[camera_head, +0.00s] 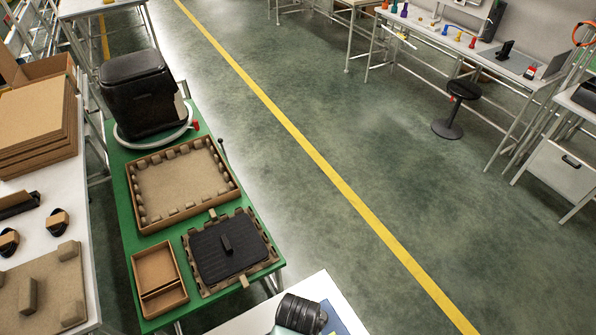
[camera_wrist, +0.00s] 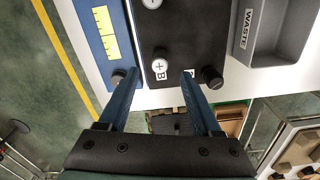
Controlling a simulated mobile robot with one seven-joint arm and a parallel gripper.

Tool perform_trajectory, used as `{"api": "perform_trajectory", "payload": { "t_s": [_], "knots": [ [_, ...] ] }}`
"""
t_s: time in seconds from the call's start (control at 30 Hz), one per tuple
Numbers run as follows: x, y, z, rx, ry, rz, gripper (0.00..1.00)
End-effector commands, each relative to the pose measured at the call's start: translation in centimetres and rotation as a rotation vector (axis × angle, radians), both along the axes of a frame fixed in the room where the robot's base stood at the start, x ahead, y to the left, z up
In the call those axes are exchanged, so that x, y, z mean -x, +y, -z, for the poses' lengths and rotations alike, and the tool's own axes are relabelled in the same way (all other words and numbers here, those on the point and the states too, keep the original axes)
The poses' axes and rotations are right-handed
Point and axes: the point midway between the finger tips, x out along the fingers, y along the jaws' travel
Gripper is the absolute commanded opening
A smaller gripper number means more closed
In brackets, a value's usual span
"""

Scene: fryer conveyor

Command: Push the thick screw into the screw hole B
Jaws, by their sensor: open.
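In the wrist view, my gripper (camera_wrist: 158,75) is open, its two blue fingers apart above the front edge of a black board (camera_wrist: 184,33). Between the fingertips, a pale round screw head (camera_wrist: 160,66) with a cross mark sits beside the letter B (camera_wrist: 161,76). Whether it is the thick screw, and how deep it sits, I cannot tell. A dark round knob-like piece (camera_wrist: 212,77) is beside the right finger. A small grey round piece (camera_wrist: 118,77) is by the left fingertip. Another pale head (camera_wrist: 152,3) with a single slot is at the top edge.
A blue strip (camera_wrist: 95,30) with a yellow label lies left of the board. A grey WASTE bin (camera_wrist: 271,35) stands right. In the head view, a white table corner (camera_head: 318,287) is at the bottom; a green table (camera_head: 127,207) with trays stands left.

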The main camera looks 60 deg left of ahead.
Motion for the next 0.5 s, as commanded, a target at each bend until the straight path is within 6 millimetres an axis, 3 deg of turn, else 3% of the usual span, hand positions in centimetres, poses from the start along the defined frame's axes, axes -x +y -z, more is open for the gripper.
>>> {"api": "perform_trajectory", "payload": {
  "t_s": [0.3, 0.5],
  "knots": [
    [0.0, 0.0, -6.0, -0.002, -0.003, 0.0, 0.66],
    [0.0, 0.0, -8.0, -0.001, 0.0, 0.0, 0.66]
  ]
}}
